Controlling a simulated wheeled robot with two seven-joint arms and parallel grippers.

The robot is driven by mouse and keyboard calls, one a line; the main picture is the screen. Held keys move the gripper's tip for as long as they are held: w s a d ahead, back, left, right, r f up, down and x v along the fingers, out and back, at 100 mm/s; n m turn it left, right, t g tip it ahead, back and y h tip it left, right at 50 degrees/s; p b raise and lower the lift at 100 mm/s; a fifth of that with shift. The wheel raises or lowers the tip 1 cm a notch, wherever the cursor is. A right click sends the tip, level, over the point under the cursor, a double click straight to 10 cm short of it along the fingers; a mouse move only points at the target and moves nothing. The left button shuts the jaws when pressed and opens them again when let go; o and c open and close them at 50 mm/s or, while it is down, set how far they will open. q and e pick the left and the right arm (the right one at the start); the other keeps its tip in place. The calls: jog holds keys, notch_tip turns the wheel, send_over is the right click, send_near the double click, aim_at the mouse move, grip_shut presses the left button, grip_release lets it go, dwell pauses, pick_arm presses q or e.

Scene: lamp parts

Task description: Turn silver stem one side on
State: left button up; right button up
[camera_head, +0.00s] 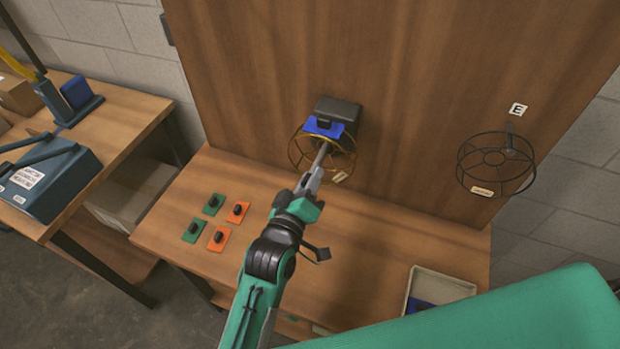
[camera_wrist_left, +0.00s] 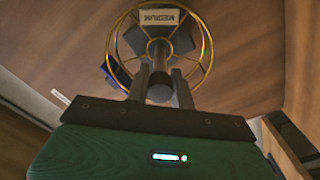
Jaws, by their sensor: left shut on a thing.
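The silver stem (camera_head: 321,154) reaches out from the middle of a round brass wire shade (camera_head: 293,152) on the upright wooden panel. In the left wrist view the stem's end (camera_wrist_left: 160,87) shows as a dark grey cylinder between the two fingers. My left gripper (camera_head: 314,178) is shut on this end, with its fingers pointing at the panel. The brass wire shade (camera_wrist_left: 208,52) is behind the fingers, with a label reading MEDIUM (camera_wrist_left: 159,17). The stem's far end is partly hidden by the shade and a blue plate. My right gripper is not in view.
A dark box (camera_head: 338,108) with a blue plate (camera_head: 312,126) sits just above the shade. A black wire shade (camera_head: 494,162) hangs at the right under an E label (camera_head: 518,109). Green and orange plates (camera_head: 238,212) lie on the bench left; a tray (camera_head: 452,283) stands right.

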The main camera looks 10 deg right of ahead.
pick_arm(q)
jog(key=o, duration=1)
jog(key=shift+s+a+f, duration=0.15)
jog(key=shift+s+a, duration=0.15)
jog(key=shift+s, duration=0.15)
jog(key=b+v, duration=0.4)
jog(key=v, duration=0.8)
jog(key=shift+s+a, duration=0.25)
jog(key=shift+s, duration=0.05)
